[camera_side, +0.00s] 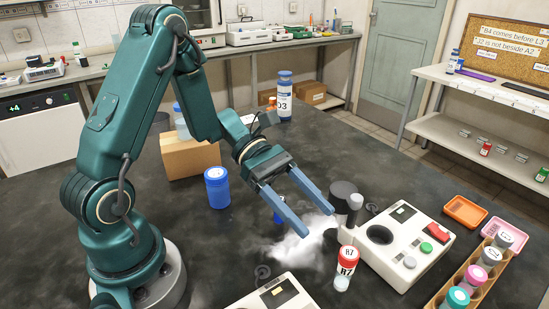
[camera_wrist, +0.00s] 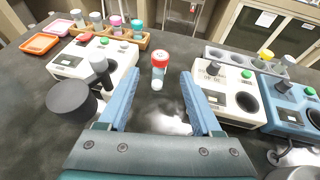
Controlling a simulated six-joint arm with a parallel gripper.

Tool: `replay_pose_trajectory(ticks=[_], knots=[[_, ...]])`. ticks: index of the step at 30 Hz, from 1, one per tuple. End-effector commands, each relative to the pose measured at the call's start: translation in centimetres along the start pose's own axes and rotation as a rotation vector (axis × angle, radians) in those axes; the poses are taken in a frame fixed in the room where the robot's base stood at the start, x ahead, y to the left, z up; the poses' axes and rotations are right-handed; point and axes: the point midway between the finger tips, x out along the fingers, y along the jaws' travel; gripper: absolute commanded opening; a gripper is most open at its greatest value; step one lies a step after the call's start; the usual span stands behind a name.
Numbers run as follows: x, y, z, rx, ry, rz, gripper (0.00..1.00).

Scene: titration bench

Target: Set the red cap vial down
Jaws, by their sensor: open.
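The red cap vial (camera_side: 346,268) stands upright on the dark bench, in front of the white instrument with the round well. Its label reads R7 in the side view. In the wrist view the vial (camera_wrist: 159,72) shows between the two fingertips in the picture, with bare bench around it. My gripper (camera_side: 317,221) is open and empty, its blue fingers pointing toward the vial. In the side view the fingertips are up and left of the vial, apart from it. The open fingers also frame the wrist view (camera_wrist: 159,78).
The white instrument (camera_side: 399,228) with a dark cylinder (camera_side: 343,197) beside it is close to the vial. A cardboard rack (camera_side: 462,283) of capped vials and orange (camera_side: 466,211) and pink trays lie right. A blue bottle (camera_side: 217,187) stands left. White powder (camera_side: 300,248) lies beneath the fingers.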

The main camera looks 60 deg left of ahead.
Motion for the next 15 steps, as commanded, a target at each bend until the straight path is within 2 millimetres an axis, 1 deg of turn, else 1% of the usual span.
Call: replay_pose_trajectory(ticks=[1,3,6,10,13,15], knots=[[-0.8,0.1,0.0,0.002,0.0,0.007,0.66],[-1.6,0.2,0.0,0.003,-0.001,0.006,0.66],[-2.5,0.1,0.0,0.002,0.0,0.004,0.66],[-2.9,-0.1,0.1,0.014,0.008,-0.006,0.66],[-2.8,-1.1,0.7,0.092,0.055,-0.051,0.66],[-2.5,-2.4,1.3,0.196,0.117,-0.108,0.66]])
